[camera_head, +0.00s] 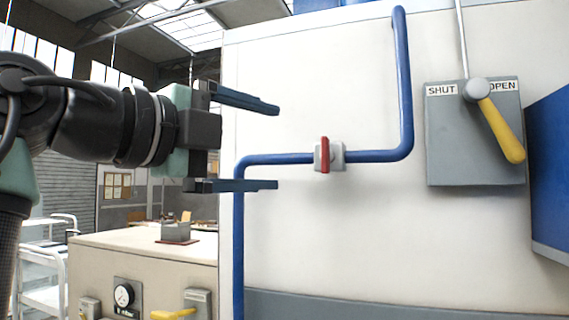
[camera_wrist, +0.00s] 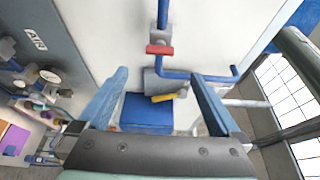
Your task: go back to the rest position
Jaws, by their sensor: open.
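My gripper (camera_head: 277,147) is open and empty, reaching in from the left in the head view. Its two dark fingers point right, one above the other, in front of the white panel. In the wrist view the open gripper (camera_wrist: 158,78) shows a blue finger on each side. The blue pipe (camera_head: 405,90) with its red valve handle (camera_head: 325,155) lies to the right of the fingertips, apart from them. The red handle also shows in the wrist view (camera_wrist: 160,50). No rest position is marked in view.
A grey switch box (camera_head: 470,160) with a yellow lever (camera_head: 501,130) is on the panel, labelled SHUT and OPEN. A blue box (camera_head: 550,175) stands at the right edge. A beige cabinet (camera_head: 150,265) with a gauge is below my gripper. A white cart (camera_head: 42,285) stands at lower left.

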